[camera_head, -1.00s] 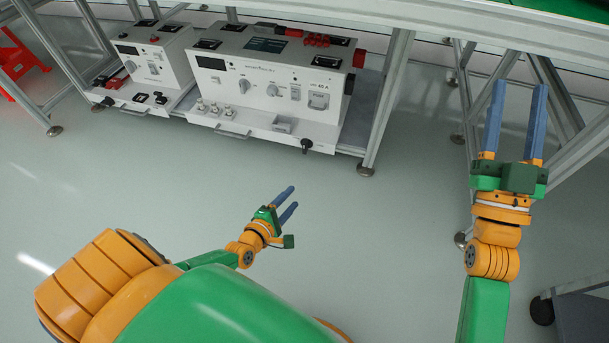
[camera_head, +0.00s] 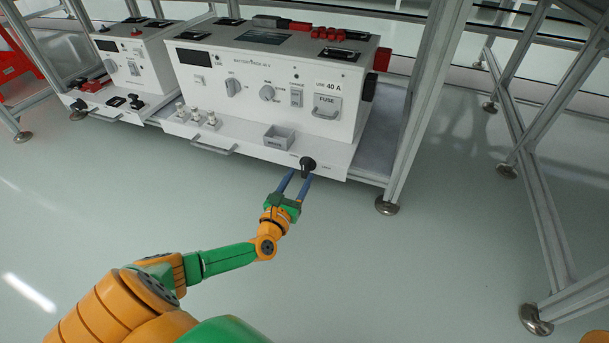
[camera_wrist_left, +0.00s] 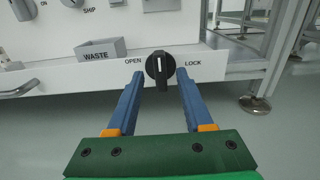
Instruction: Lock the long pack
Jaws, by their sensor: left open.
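The long pack (camera_head: 265,70) is the larger white unit on the low shelf, marked with a battery label and 40 A. Its black lock knob (camera_head: 307,165) sits at the right of its front ledge. In the left wrist view the knob (camera_wrist_left: 160,68) stands between the words OPEN and LOCK, its handle pointing down. My left gripper (camera_head: 296,178) is open just in front of the knob. In the wrist view its blue fingertips (camera_wrist_left: 158,76) lie at either side of the knob, with gaps visible. My right gripper is out of the head view.
A waste box (camera_head: 279,137) stands on the ledge left of the knob. A shorter white unit (camera_head: 140,60) is to the left. A metal shelf leg (camera_head: 425,110) stands right of the long pack. The floor in front is clear.

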